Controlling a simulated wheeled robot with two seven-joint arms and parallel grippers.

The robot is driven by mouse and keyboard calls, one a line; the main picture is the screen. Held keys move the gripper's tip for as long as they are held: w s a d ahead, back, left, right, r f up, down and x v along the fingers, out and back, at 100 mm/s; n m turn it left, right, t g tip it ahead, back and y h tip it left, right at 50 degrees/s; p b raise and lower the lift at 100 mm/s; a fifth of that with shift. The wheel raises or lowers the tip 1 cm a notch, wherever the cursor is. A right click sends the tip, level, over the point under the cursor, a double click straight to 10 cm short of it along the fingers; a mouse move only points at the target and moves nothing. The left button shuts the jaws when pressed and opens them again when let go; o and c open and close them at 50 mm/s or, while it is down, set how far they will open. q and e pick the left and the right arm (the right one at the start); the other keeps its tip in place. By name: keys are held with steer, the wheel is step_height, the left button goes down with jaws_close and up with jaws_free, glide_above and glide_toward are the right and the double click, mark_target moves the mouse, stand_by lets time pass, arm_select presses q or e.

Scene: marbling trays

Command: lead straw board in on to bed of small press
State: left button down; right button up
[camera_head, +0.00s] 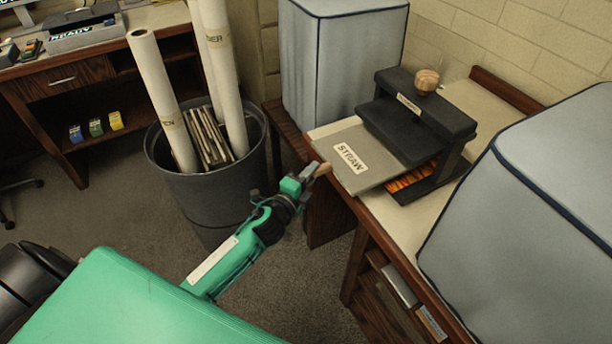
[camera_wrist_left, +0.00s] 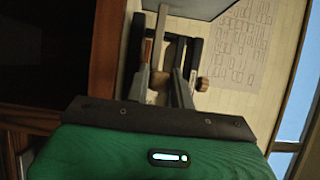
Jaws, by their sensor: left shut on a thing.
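The press is black with a round wooden knob (camera_head: 426,81) on top. The board's far right edge meets the black plate; I cannot tell how far it reaches under it. My left gripper (camera_head: 316,171) is shut on a small tan tab at the board's near left edge. The wrist view shows its two fingers (camera_wrist_left: 166,68) close together, with the grip itself unclear. An orange patterned piece (camera_head: 411,178) shows low in the press. My right gripper is out of view.
The press stands on a pale-topped bench (camera_head: 459,101) between two grey covered boxes (camera_head: 345,62) (camera_head: 535,205). A dark bin (camera_head: 213,190) with paper rolls stands on the floor at left. A printed sheet (camera_wrist_left: 238,45) shows in the wrist view.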

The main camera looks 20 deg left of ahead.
mark_target(341, 162)
arm_select(q)
steer(key=shift+w+d, duration=0.85)
steer(key=shift+w, duration=0.2)
steer(key=shift+w+d+b, duration=0.3)
steer(key=shift+w+d, duration=0.2)
steer(key=shift+w, duration=0.15)
steer(key=shift+w+d+f, duration=0.1)
steer(key=shift+w+d, duration=0.5)
steer(key=shift+w, duration=0.2)
steer(key=shift+w+d+b, duration=0.3)
steer(key=shift+w+d, duration=0.15)
steer(key=shift+w, duration=0.05)
steer(key=shift+w+d, duration=0.35)
steer(key=shift+w, duration=0.25)
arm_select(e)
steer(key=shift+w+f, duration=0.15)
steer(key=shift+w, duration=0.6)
arm_select(q)
steer(key=shift+d, duration=0.1)
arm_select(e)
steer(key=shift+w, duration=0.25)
